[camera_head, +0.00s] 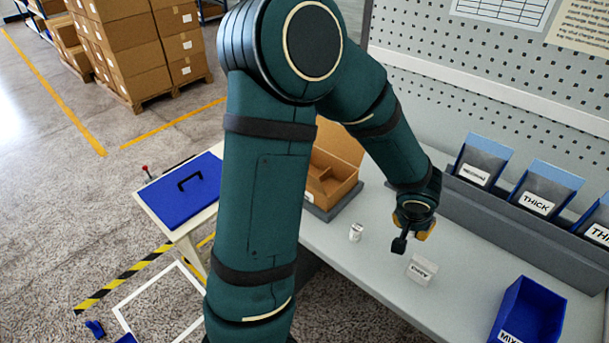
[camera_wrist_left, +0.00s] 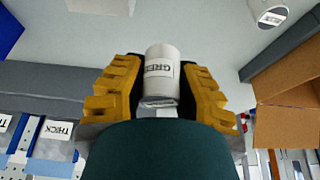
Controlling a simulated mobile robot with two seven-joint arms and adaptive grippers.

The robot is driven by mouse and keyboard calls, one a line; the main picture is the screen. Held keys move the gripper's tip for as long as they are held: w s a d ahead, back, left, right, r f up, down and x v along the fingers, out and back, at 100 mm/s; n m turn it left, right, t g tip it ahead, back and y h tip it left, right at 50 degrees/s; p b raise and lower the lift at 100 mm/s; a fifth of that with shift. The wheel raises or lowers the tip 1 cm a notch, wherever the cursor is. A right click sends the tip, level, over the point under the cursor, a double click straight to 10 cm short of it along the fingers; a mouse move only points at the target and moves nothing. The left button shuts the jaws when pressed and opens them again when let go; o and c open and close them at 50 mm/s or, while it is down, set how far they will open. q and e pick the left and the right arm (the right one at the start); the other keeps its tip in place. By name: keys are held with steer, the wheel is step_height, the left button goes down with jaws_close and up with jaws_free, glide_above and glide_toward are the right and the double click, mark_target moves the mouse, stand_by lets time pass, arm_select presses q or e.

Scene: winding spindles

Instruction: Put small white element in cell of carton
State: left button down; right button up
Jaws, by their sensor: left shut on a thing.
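My left gripper (camera_head: 412,228) hangs over the right part of the grey table. In the left wrist view its yellow fingers (camera_wrist_left: 160,95) are shut on a white cylindrical element (camera_wrist_left: 161,60) with a label that seems to read "GREE…". This held element is hidden in the head view. Another small white element (camera_head: 356,232) stands on the table to the left of the gripper; it also shows at the top right of the left wrist view (camera_wrist_left: 268,12). The open brown carton (camera_head: 338,193), with inner dividers, stands farther left, partly behind my arm. My right gripper is not in view.
A blue bin (camera_head: 530,312) is at the front right. Several labelled bins (camera_head: 482,160) line the perforated back panel.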

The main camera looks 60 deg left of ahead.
arm_select(q)
steer(key=a+r+n+g+y+p, duration=0.1)
steer(key=a+r+n+p, duration=0.15)
steer(key=a, duration=0.75)
steer(key=s+a+r+n+y+p, duration=0.1)
steer(key=a+r+n+p, duration=0.2)
steer(key=a, duration=0.6)
steer(key=a+r+n+g+y+p, duration=0.1)
steer(key=a+r+n+p, duration=0.2)
steer(key=a, duration=0.7)
steer(key=s+a+f+n+b, duration=0.2)
steer(key=s+a+f+n, duration=0.1)
steer(key=a+f, duration=0.6)
steer(key=shift+g, duration=0.4)
steer(key=f, duration=0.9)
steer(key=shift+w+d+b, duration=0.2)
steer(key=shift+b, duration=0.15)
steer(key=shift+f, duration=0.15)
